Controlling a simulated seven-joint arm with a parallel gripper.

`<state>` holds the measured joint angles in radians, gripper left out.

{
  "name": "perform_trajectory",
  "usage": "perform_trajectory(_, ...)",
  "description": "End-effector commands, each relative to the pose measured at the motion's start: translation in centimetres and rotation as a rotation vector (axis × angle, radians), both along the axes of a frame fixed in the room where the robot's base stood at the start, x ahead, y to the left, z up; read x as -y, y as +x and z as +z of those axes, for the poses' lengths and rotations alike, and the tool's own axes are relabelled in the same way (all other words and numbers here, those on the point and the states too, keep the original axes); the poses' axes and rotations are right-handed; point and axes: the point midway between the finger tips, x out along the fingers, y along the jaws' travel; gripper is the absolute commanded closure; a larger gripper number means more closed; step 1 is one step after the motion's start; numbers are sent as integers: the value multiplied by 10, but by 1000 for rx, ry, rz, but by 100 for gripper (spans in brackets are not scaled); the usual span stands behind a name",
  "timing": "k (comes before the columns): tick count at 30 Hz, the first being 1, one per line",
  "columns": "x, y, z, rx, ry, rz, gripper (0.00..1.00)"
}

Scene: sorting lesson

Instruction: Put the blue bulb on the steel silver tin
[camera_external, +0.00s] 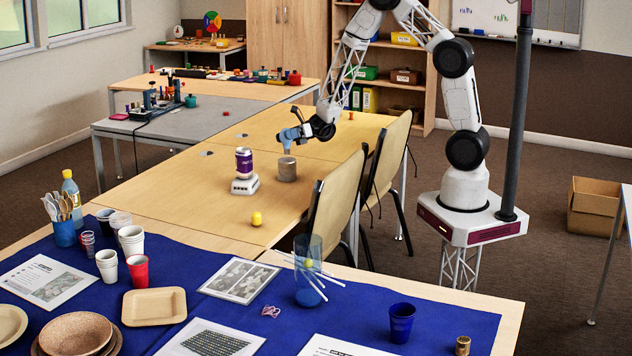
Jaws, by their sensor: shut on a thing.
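The steel silver tin (287,172) stands upright on the long wooden table, right of a purple can.
The purple can (244,161) stands on a white scale (245,186) left of the tin. A small yellow object (256,218) lies nearer the camera. Two chairs (336,205) stand along the right table edge. The wooden table (190,200) is clear to the left.

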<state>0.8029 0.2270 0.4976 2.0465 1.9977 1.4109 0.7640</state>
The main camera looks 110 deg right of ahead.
Motion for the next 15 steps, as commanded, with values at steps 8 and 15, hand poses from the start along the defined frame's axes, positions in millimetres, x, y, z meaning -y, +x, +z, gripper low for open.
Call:
perform_trajectory(8,0,0,-19,1,0,0,54)
perform_trajectory(15,0,0,-19,1,-1,0,54)
